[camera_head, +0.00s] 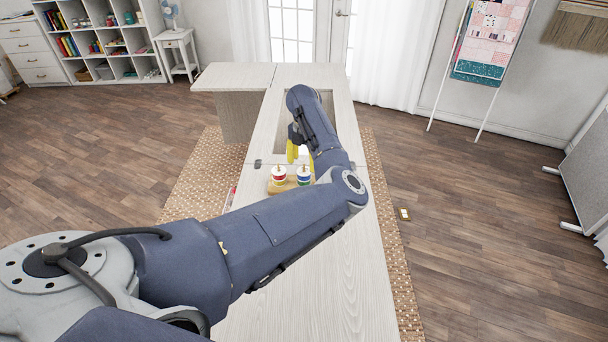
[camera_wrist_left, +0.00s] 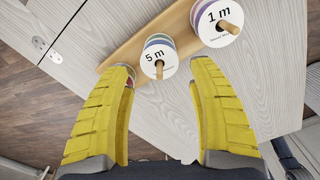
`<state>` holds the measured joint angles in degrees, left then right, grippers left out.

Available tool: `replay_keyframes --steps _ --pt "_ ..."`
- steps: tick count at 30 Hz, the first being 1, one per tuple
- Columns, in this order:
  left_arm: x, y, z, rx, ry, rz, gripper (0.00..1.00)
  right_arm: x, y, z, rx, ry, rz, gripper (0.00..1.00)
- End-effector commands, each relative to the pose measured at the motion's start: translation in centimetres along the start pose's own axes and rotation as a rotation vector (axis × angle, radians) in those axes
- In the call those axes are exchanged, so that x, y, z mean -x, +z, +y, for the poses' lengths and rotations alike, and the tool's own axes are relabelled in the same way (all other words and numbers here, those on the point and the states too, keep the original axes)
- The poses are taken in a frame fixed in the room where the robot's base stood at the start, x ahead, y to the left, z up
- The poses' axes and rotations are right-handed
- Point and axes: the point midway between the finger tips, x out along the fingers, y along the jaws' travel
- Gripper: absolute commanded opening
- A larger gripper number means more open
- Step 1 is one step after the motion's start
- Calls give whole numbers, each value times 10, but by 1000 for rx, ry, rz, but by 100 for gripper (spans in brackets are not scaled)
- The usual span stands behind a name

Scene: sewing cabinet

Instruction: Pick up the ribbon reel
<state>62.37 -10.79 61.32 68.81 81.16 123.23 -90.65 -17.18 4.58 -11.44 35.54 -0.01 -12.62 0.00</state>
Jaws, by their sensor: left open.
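Ribbon reels with white tops stand on wooden pegs of a light wooden holder (camera_head: 278,188) on the table. In the head view, one reel with a red band (camera_head: 278,174) stands left of one with blue and green bands (camera_head: 304,176). In the left wrist view, the reel marked "5 m" (camera_wrist_left: 157,62) shows between the fingers and the reel marked "1 m" (camera_wrist_left: 218,20) lies up and right. A reddish thing on the holder is mostly hidden behind the left finger. My left gripper (camera_head: 293,152) has yellow fingers, open and empty; contact with a reel cannot be told.
The pale wooden table (camera_head: 330,270) has an opening beyond the holder, partly hidden by my left arm. The near tabletop is largely clear. A small yellow-edged object (camera_head: 404,214) lies on the rug's right edge. Shelves (camera_head: 105,40) stand far left.

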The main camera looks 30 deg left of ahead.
Motion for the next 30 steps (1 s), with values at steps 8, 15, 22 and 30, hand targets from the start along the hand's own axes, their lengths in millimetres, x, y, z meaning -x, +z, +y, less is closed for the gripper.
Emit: replay_keyframes --steps 8,15,22,30 --pt "-32 0 1 -2 0 2 59 0 0 0 0 0 0 44" --pt "-49 0 1 0 1 1 59 0 0 0 0 0 0 44" --pt "-50 1 1 0 0 0 59 0 0 0 0 0 0 44" --pt "-50 1 0 0 0 0 34 0 0 0 0 0 0 44"
